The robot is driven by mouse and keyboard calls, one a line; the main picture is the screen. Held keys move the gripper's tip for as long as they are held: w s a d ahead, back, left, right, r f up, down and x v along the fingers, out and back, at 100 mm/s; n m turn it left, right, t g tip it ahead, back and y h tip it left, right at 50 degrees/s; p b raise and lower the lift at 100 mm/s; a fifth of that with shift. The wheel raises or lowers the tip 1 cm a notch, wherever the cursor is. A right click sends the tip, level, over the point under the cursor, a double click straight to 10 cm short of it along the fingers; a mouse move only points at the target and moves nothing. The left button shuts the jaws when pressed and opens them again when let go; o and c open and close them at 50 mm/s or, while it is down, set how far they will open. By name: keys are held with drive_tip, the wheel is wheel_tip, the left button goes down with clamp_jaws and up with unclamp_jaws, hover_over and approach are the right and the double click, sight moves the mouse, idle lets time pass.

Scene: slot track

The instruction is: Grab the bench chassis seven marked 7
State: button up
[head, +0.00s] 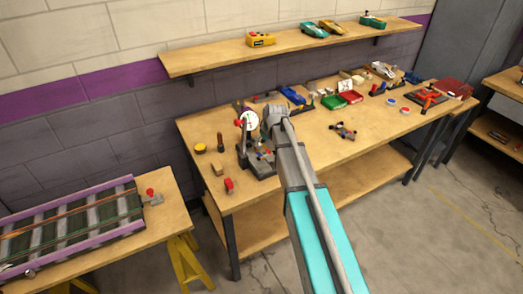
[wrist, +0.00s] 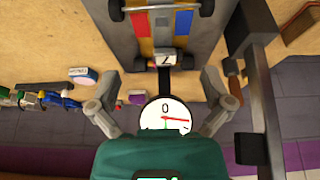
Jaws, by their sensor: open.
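A white dial (wrist: 165,115) shows between the fingers, partly covered by my gripper body. In the head view the stand (head: 258,165) is on the bench, and my gripper (head: 272,112) hangs just behind it.
A dark upright post (wrist: 262,90) stands close to my right finger in the wrist view. A shelf (head: 290,50) with cars runs above.

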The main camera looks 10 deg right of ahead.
sight(261, 149)
drive_tip(key=shift+f, duration=0.15)
drive_tip(key=shift+b+x, duration=2.45)
drive_tip(key=shift+s+a, duration=0.1)
drive_tip(key=c, duration=1)
drive_tip(key=shift+c, duration=0.2)
wheel_tip(261, 149, up, 18)
drive_tip(key=p, duration=1.8)
